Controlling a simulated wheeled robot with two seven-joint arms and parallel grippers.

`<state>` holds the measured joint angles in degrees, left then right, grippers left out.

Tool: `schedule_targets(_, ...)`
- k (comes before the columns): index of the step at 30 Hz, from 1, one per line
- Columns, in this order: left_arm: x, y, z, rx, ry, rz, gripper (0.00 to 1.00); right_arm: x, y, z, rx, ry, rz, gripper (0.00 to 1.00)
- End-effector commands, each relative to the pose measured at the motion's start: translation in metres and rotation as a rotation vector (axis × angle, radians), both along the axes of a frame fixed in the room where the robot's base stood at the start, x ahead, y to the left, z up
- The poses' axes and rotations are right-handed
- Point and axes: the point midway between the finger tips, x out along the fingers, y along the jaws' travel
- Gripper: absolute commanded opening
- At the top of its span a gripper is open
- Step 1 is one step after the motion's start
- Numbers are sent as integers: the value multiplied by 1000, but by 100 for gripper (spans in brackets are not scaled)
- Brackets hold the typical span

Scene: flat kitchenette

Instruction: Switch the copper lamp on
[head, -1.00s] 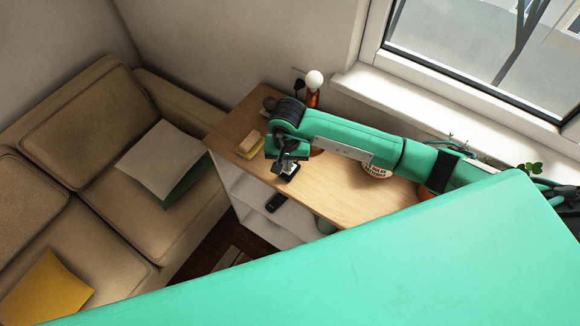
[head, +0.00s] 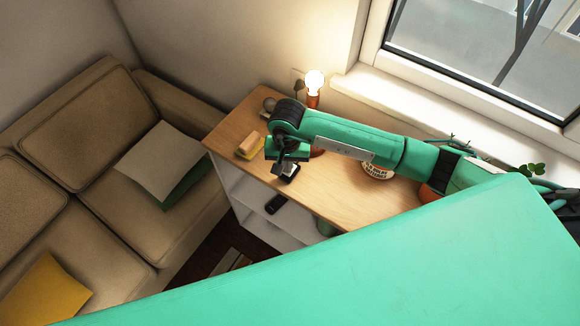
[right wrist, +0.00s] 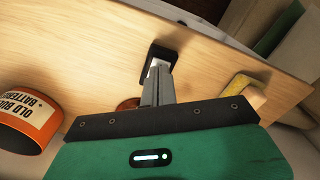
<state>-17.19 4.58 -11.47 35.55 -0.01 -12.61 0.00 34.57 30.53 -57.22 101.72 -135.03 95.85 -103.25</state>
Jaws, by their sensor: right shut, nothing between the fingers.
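The copper lamp (head: 313,101) stands at the back of the wooden cabinet top in the head view. Its round bulb (head: 315,82) is lit and brightens the wall behind. My right gripper (head: 280,171) points down over the front left of the top, in front of the lamp. In the right wrist view its fingers (right wrist: 157,84) are shut and empty. They are at a small black box with a pale top (right wrist: 161,60), which also shows in the head view (head: 292,173). I cannot tell whether they touch it. My left gripper is not in view.
A yellow and tan block (head: 249,146) lies left of the gripper. A tin labelled batteries (right wrist: 25,118) stands on the right of the top in the head view. A dark remote (head: 275,204) lies on the shelf below. A beige sofa (head: 80,110) stands left.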

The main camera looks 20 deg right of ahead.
Motion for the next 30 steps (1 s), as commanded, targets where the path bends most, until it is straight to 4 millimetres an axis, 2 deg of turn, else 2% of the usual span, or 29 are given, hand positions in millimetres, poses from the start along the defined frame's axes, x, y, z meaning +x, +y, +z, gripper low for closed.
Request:
schedule_targets(1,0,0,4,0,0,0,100,0,0,7,0,-2,1,0)
schedule_targets(19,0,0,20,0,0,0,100,0,0,55,1,0,0,0)
schedule_targets(30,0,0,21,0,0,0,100,0,0,61,1,0,0,0)
